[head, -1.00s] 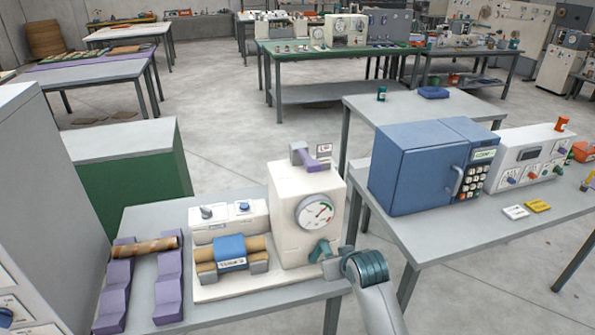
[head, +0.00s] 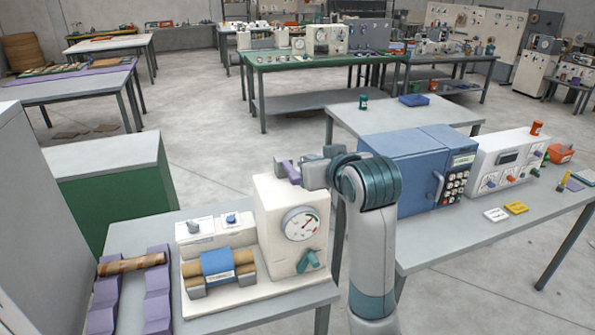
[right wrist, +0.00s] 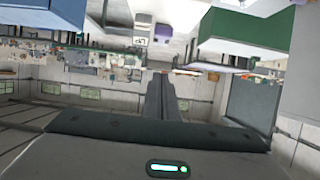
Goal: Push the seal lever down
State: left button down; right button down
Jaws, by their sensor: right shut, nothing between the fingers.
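The winder (head: 268,222) is a cream machine with a round dial and a teal knob, at the right end of the near grey bench. My right gripper is shut and empty, at the lever's right side in the head view. I cannot tell whether it touches the lever. In the right wrist view the shut fingers (right wrist: 165,98) point away over the room, and I cannot make out the lever there. My left gripper is out of view.
A blue-wrapped roll (head: 217,266) lies across the winder's low front part. A brown tube (head: 131,264) rests on purple stands at the left. A blue keypad box (head: 407,168) stands on the bench to the right, beyond my arm.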

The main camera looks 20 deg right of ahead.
jog(key=p, duration=0.4)
send_near(290, 169)
jog(key=w+r, duration=0.1)
jog(key=r, duration=0.1)
jog(key=w+r, duration=0.2)
jog(key=shift+d, duration=0.1)
jog(key=f, duration=0.1)
jog(key=f+p, duration=0.1)
jog(key=shift+s+f, duration=0.25)
jog(key=shift+f, duration=0.15)
jog(key=shift+s+f+p, duration=0.1)
jog(key=shift+f+p, duration=0.35)
jog(key=shift+f, duration=0.25)
